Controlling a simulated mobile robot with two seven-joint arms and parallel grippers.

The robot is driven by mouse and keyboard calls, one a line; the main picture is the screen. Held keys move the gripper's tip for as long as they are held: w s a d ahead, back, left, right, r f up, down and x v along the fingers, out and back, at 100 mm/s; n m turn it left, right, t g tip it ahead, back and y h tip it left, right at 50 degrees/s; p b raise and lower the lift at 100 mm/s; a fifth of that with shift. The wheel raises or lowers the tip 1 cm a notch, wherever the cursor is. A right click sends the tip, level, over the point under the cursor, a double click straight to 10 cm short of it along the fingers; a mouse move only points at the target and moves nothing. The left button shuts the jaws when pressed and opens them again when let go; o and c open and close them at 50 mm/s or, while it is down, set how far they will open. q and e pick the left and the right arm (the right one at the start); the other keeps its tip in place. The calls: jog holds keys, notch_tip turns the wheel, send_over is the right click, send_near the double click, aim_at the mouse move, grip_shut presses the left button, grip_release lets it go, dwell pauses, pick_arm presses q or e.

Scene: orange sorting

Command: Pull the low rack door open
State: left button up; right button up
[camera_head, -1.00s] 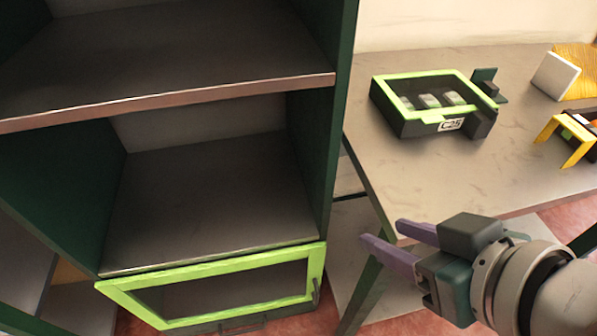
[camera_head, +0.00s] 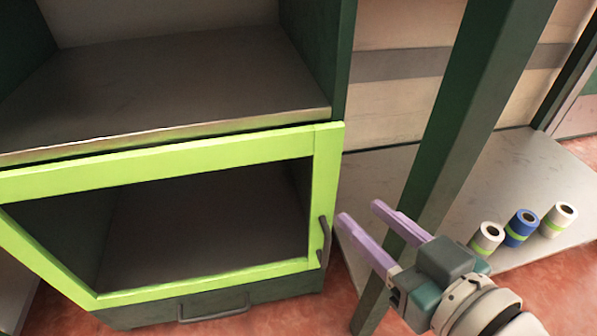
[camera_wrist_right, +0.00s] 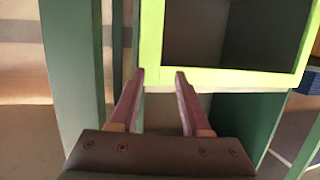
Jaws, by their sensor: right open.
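The low rack door (camera_head: 170,158) has a lime-green frame around a dark pane and sits at the bottom of the rack in the head view. It looks shut, flush with the rack front. A grey upright handle (camera_head: 326,241) is on its right side. My right gripper (camera_head: 359,212) is open and empty, its purple fingers just right of the handle and apart from it. In the right wrist view the open fingers (camera_wrist_right: 160,73) point toward the lime frame (camera_wrist_right: 150,40); the handle cannot be made out there. My left gripper is not in view.
A second grey handle (camera_head: 213,308) is on the dark panel below the door. Several tape-like rolls (camera_head: 521,227) stand on a low grey shelf (camera_head: 505,170) at the right.

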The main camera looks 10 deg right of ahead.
aim_at(328, 251)
notch_tip(328, 251, down, 21)
jog(key=t+b, duration=0.3)
jog(key=b, duration=1.6)
jog(key=b+x, duration=0.1)
jog(key=x, duration=0.2)
jog(key=b+x, duration=0.2)
jog(key=x, duration=0.1)
jog(key=b+x, duration=0.2)
jog(key=x, duration=0.1)
jog(key=shift+w+d+r, duration=0.1)
jog(key=shift+w+d, duration=0.05)
jog(key=shift+d, duration=0.1)
jog(key=shift+w+r+b, duration=0.1)
jog(key=shift+w+b, duration=0.2)
jog(key=shift+b, duration=0.05)
grip_shut()
